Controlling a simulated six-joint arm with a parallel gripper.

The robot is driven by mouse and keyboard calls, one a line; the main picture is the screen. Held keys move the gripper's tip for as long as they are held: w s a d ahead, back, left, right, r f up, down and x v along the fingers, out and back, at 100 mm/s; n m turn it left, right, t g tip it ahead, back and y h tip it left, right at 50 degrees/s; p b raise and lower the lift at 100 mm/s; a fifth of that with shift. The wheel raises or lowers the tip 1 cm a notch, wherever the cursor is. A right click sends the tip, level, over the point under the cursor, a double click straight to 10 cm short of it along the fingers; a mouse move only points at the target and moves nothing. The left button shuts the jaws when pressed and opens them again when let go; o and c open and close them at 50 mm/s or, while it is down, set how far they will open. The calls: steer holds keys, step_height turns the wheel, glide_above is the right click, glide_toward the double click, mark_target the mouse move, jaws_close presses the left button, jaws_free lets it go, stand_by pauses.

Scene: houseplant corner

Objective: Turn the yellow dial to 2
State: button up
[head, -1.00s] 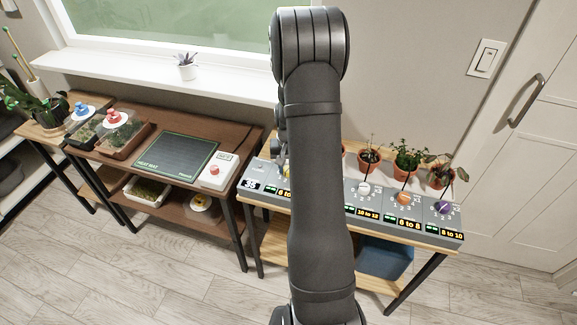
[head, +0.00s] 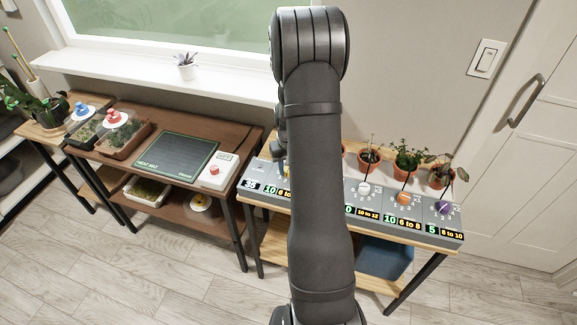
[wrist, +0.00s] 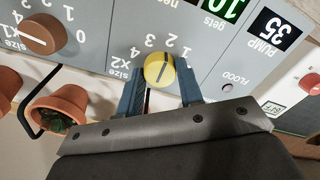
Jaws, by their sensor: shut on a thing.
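The yellow dial (wrist: 158,69) sits on the grey control panel (wrist: 215,70) in the wrist view, with the numbers 1 to 4 arched around its upper side. A thin line on its face runs roughly toward the 2, but it is too small to read for certain. My gripper (wrist: 160,75) is shut on the dial, one finger on each side.
A brown dial (wrist: 41,35) and terracotta pots (wrist: 62,106) are close by in the wrist view. In the head view a white dial (head: 364,188), an orange dial (head: 402,198) and a purple dial (head: 443,207) stand along the panel. A heat mat (head: 178,153) lies left.

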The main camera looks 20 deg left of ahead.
steer(key=o, duration=1)
step_height(320, 180, up, 18)
steer(key=shift+f, duration=0.25)
steer(key=shift+f, duration=0.1)
step_height(320, 180, down, 17)
steer(key=shift+f, duration=0.15)
stand_by(0.3)
